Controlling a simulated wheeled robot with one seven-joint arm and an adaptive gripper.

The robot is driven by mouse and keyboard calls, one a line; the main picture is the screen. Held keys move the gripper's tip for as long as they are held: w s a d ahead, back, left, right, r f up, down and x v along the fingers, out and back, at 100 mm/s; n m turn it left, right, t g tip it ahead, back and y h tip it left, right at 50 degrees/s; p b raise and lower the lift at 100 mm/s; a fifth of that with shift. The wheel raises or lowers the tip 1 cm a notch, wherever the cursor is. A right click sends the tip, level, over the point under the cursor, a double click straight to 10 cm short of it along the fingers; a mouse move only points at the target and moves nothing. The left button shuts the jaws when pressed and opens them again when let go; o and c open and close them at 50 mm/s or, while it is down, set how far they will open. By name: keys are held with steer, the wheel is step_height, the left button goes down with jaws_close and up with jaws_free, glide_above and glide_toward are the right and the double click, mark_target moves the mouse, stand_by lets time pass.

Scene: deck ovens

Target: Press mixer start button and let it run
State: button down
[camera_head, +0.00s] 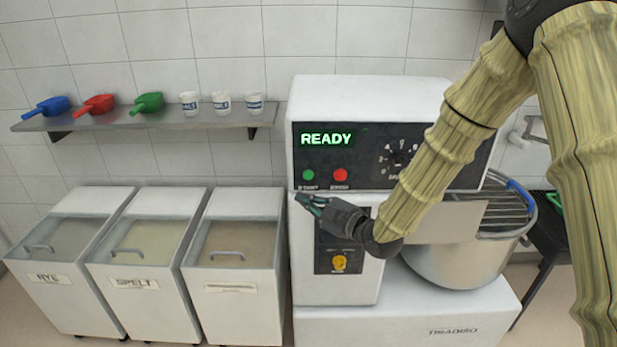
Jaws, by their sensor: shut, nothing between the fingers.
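The white mixer (375,95) stands at the centre right. Its dark upper panel has a lit display (326,139) reading "READY". Below the display are a green button (308,175) and a red button (340,175). A dial (401,158) sits to their right, partly hidden by my arm. My gripper (298,198) is shut and empty, its fingertips just below and left of the green button in the picture. I cannot tell its distance from the panel. The steel bowl (450,265) sits at the mixer's right under a wire guard (505,210).
A lower panel on the mixer has a yellow knob (340,263). Several flour bins, including rye (48,280) and spelt (138,284), stand at the left. A wall shelf (150,121) above them holds scoops and cups. My arm covers the mixer's right front.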

mark_target(308, 179)
steer(key=shift+w, duration=0.1)
steer(key=shift+w, duration=4.3)
steer(key=shift+w+f, duration=0.1)
steer(key=shift+w, duration=0.05)
steer(key=shift+w, duration=0.25)
steer(key=shift+w+b, duration=0.35)
steer(key=shift+w, duration=0.1)
steer(key=shift+s, duration=0.9)
